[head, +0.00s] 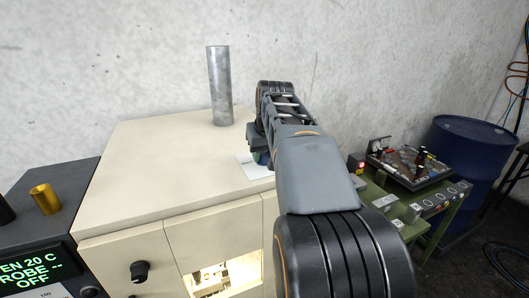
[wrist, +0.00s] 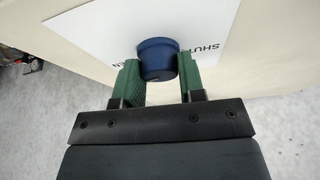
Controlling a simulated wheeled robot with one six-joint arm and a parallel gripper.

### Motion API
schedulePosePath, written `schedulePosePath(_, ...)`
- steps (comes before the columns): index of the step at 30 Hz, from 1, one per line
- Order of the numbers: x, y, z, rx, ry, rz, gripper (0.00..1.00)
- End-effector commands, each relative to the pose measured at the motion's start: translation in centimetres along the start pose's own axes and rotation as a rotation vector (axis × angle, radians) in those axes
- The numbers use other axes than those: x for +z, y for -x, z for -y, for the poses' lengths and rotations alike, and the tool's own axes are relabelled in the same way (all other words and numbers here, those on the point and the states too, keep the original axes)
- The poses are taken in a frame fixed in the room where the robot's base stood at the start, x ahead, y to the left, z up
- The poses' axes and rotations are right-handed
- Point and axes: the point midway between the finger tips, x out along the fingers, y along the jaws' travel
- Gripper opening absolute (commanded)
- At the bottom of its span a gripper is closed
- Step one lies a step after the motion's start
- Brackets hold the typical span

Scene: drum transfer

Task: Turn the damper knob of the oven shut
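The oven (head: 150,160) is a cream box with a flat top. Its damper knob (wrist: 157,58) is a round blue knob standing over a white card with lettering (wrist: 205,25); "SHUT" can be read and the rest is partly covered. The green fingers of my gripper (wrist: 158,78) lie against both sides of the knob, with no clear gap seen. Which way the knob points cannot be told.
A grey metal pipe (head: 220,86) rises from the oven top behind. A black knob (head: 140,271) is on the oven front. A dark controller with a green display (head: 35,270) stands left. A green bench with a panel (head: 412,165) and a blue drum (head: 475,160) stand right.

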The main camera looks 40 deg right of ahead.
Motion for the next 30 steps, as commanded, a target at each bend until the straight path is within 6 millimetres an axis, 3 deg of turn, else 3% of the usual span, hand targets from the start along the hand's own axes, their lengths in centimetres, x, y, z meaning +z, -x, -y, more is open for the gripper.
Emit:
schedulePosePath(7, 0.00, 0.02, -0.01, 0.000, 0.000, 0.000, 0.13)
schedulePosePath(17, 0.00, 0.00, -0.08, -0.029, 0.068, 0.000, 0.13)
schedulePosePath(30, -0.07, -0.02, -0.25, -0.175, 0.417, 0.000, 0.13)
